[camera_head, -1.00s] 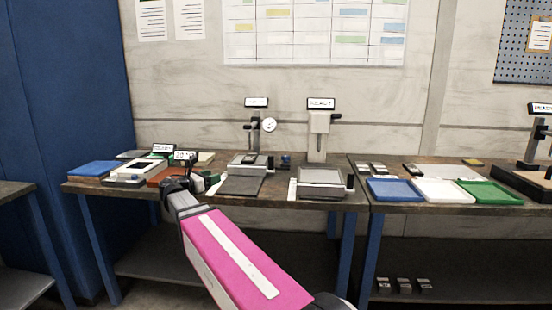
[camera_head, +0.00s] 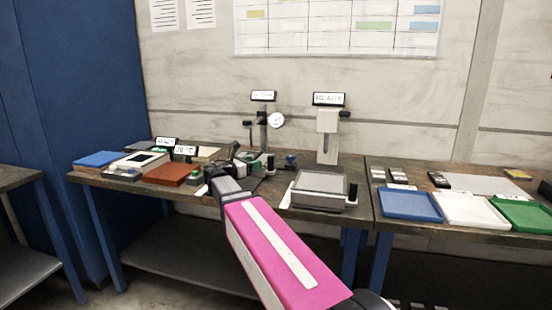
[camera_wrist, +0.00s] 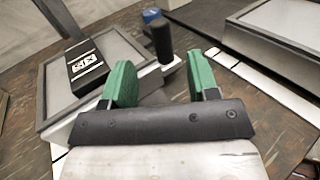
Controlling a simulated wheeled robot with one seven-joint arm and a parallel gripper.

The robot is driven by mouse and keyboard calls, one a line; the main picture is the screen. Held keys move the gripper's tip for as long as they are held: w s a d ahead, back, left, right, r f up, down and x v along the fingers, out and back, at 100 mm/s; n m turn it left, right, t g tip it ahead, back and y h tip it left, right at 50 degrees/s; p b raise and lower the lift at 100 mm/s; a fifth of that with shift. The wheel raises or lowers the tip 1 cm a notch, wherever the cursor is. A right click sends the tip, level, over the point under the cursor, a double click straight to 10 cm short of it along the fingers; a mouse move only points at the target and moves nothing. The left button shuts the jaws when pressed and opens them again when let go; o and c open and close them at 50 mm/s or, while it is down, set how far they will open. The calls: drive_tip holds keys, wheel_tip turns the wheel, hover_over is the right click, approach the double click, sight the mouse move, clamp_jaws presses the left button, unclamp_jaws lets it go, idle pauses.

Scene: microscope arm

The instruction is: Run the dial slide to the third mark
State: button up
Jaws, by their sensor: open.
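The dial station (camera_head: 263,122) stands at the back of the bench, with a round white dial (camera_head: 276,120) on its post. In the wrist view its grey plate (camera_wrist: 55,88) carries a black block (camera_wrist: 86,64) with a white marking. A black upright knob (camera_wrist: 162,42) stands at the plate's right corner. My gripper (camera_wrist: 163,82) is open, its green fingers apart and empty. The knob shows ahead, in the gap between the fingers, and I see no contact. In the head view my arm hides much of this station's base. The slide marks cannot be read.
A second station (camera_head: 328,130) with a grey plate (camera_head: 320,185) and its own knob stands to the right. Blue (camera_head: 410,204), white (camera_head: 468,210) and green (camera_head: 524,213) trays lie further right. A brown block (camera_head: 171,174) and small devices are left of my gripper. A blue item (camera_wrist: 151,15) is beyond the knob.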

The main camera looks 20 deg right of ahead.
sight(271, 156)
drive_tip(key=x, duration=0.9)
drive_tip(key=shift+w+d, duration=0.2)
drive_tip(key=shift+d, duration=0.15)
clamp_jaws()
drive_tip(key=w+d, duration=0.2)
drive_tip(key=w, duration=0.1)
drive_tip(key=w+d, duration=0.1)
drive_tip(key=shift+w, duration=0.3)
unclamp_jaws()
